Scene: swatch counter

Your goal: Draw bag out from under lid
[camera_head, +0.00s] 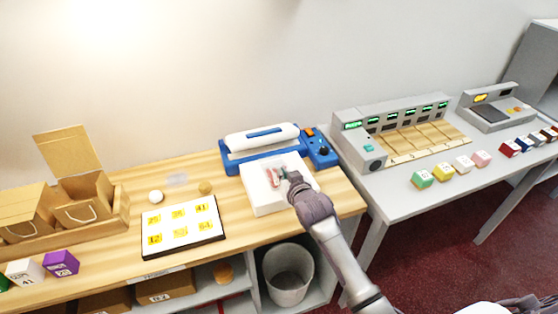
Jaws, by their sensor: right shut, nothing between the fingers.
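A blue sealer (235,160) stands at the back of the wooden counter. Its long white lid (262,137) lies along the top; I cannot tell how far it is raised. In front is a white block (262,201), with a small bag (272,181) with reddish contents on it, near the sealer. The bag is small, and whether its edge lies under the lid is unclear. My right gripper (284,174) is shut and empty, just right of the bag over the white block; I cannot tell if it touches. My left gripper is out of view.
A board with yellow numbered squares (183,249) lies left of the block. A grey bin (288,273) is below the counter. A grey table (398,194) with a slotted machine (364,145) and coloured cubes stands right.

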